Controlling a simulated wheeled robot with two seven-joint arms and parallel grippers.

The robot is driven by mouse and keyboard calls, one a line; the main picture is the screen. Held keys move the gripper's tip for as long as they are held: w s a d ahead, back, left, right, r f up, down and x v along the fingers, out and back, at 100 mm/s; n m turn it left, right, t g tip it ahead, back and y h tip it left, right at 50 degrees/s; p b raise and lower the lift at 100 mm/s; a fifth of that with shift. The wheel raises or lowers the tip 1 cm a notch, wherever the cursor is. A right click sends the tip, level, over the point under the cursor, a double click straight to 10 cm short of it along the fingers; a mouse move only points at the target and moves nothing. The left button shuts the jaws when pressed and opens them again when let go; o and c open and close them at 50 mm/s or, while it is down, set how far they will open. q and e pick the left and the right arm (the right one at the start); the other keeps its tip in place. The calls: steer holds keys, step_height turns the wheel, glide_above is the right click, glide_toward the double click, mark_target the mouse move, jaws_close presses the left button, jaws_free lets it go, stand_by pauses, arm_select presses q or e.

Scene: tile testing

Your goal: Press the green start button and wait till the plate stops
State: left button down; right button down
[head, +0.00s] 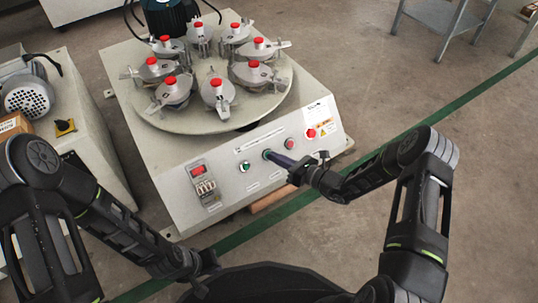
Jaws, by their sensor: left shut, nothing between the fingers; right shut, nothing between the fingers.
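The control panel on the front of the tile tester has two green buttons. One green button (244,166) is uncovered, right of the small display. The other green button (266,153) is further right, partly hidden by my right gripper. My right gripper (270,156) is shut and empty, its fingertips at that second button; they appear to touch it, but I cannot tell if it is pushed in. The round plate (215,122) carries several grey clamps with red knobs. One frame does not show whether it turns. My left gripper (204,285) is shut and empty, low in front of the machine.
The panel also has a red button (289,143), a red emergency knob (310,133) with a yellow label, and a display with a counter (203,180). Another machine (85,150) with a motor stands at left. A green floor line (400,143) crosses open floor at right.

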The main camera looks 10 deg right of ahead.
steer(key=shift+w+f, duration=0.1)
steer(key=shift+w+a+f+b, duration=0.1)
steer(key=shift+w+f+b, duration=0.1)
steer(key=shift+b, duration=0.1)
